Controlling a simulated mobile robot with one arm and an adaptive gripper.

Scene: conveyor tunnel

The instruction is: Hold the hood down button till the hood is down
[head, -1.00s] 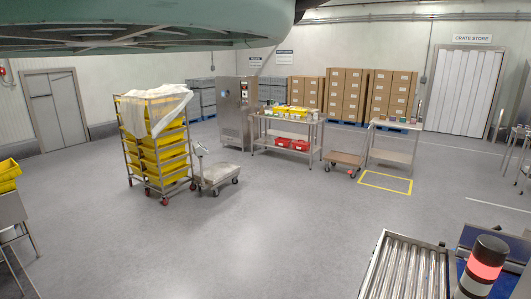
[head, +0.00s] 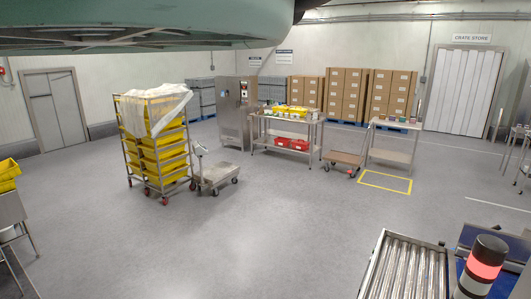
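I cannot make out a hood or a hood down button for sure in the head view. A tall stainless steel cabinet (head: 234,125) stands at the back, left of centre, with a small dark panel (head: 244,88) on its upper front. Any button on it is too small to tell. A large pale green shape (head: 140,35) fills the top left of the view, seen from below; I cannot tell what it is. My gripper is not in view.
A wheeled rack with yellow crates (head: 165,155) and a low cart (head: 217,176) stand left of centre. Steel tables (head: 290,120) stand at the back. A roller conveyor (head: 405,270) and a red-banded beacon (head: 485,268) are at lower right. The middle floor is clear.

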